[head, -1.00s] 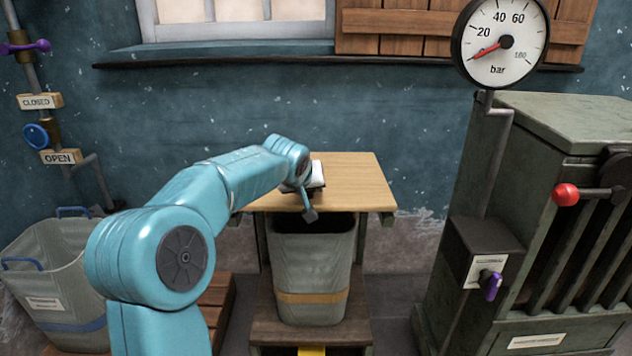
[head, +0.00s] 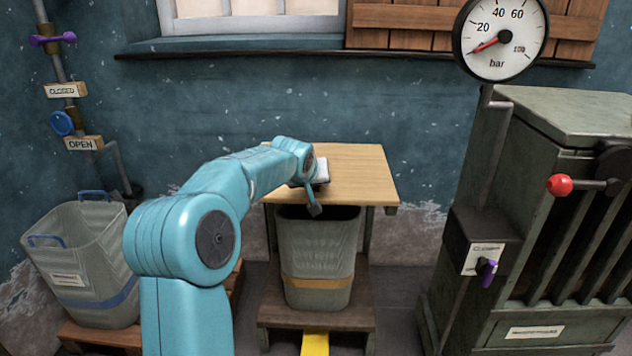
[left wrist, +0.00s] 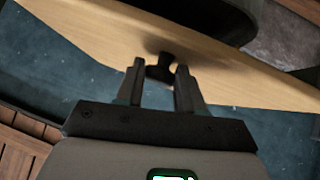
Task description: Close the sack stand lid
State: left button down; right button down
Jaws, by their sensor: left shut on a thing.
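The sack stand has a light wooden lid (head: 360,172), a flat board at the back of its frame. The grey sack (head: 317,255) with an orange band hangs below and in front of it, its dark mouth uncovered. My left gripper (head: 313,200) is at the lid's front edge, partly hidden by its own arm. In the left wrist view the gripper (left wrist: 160,76) is shut on a small dark knob (left wrist: 160,66) beside the pale wood of the lid (left wrist: 105,35). My right gripper is not in view.
A yellow strip (head: 315,343) lies at the stand's foot. A grey bin (head: 85,265) with blue handles stands at left. A green metal cabinet (head: 565,120) with a red-knobbed lever (head: 560,185) and a gauge (head: 502,38) stands close at right.

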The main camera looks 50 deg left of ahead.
pick_arm(q)
jog(key=c, duration=0.7)
grip_release()
jog(key=shift+d+f, duration=0.2)
jog(key=shift+f, duration=0.5)
jog(key=shift+s, duration=0.15)
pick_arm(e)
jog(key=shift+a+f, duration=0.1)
pick_arm(q)
jog(key=shift+s+r, duration=0.15)
jog(key=shift+r, duration=0.05)
jog(key=p+v, duration=0.1)
jog(key=v, duration=0.4)
jog(key=p+v, duration=0.1)
jog(key=v, duration=0.5)
jog(key=r+p+v, duration=0.1)
jog(key=p+v, duration=0.1)
jog(key=v, duration=0.3)
jog(key=shift+w+r, duration=0.15)
jog(key=shift+w, duration=0.1)
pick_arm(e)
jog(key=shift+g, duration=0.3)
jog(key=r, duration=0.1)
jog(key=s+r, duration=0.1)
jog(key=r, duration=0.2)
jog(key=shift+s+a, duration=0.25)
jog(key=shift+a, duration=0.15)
